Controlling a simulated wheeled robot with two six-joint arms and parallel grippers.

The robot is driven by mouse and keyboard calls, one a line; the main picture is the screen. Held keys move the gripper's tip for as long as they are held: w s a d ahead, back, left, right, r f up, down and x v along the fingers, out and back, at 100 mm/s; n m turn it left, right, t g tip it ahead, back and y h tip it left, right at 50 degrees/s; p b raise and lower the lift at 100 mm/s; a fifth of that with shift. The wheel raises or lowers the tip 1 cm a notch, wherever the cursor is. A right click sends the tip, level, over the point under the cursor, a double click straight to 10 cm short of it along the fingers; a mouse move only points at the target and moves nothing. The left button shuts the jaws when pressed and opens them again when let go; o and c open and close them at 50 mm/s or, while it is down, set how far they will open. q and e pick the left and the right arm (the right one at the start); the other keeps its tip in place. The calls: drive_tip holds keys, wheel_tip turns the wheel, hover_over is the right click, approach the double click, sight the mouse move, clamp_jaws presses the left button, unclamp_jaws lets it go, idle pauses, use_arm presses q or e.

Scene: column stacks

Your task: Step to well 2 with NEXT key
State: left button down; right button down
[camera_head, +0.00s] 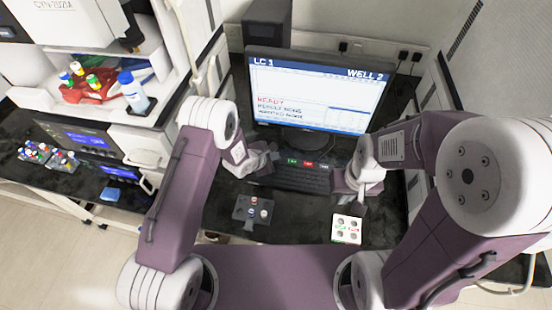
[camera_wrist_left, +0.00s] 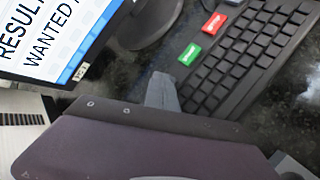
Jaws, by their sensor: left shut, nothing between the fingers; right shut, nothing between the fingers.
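The monitor (camera_head: 318,90) reads LC 1, WELL 2, READY and RESULT NONE; part of its screen shows in the left wrist view (camera_wrist_left: 45,35). The black keyboard (camera_head: 300,180) lies before it, with a green key (camera_wrist_left: 190,54) and a red key (camera_wrist_left: 214,24) at its edge. Their labels are too small to read, so I cannot tell which is NEXT. My left gripper (camera_head: 273,160) is shut and empty beside the keyboard's left end; its fingertip (camera_wrist_left: 162,92) is near the green key, apparently apart from it. My right gripper (camera_head: 360,197) is shut and empty near the keyboard's right end.
A dark block with round knobs (camera_head: 253,209) and a white plate with round spots (camera_head: 347,228) lie on the dark bench in front of the keyboard. Left, a shelf holds a blue-capped bottle (camera_head: 134,92) and a red rack (camera_head: 88,88). Several vials (camera_head: 45,157) stand further left.

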use_arm(q)
drive_tip(key=shift+r+p, duration=0.7)
drive_tip(key=shift+r, duration=0.1)
wheel_tip(320, 180, up, 5)
drive_tip(key=p, duration=0.5)
drive_tip(key=shift+r, duration=0.1)
idle(1.4)
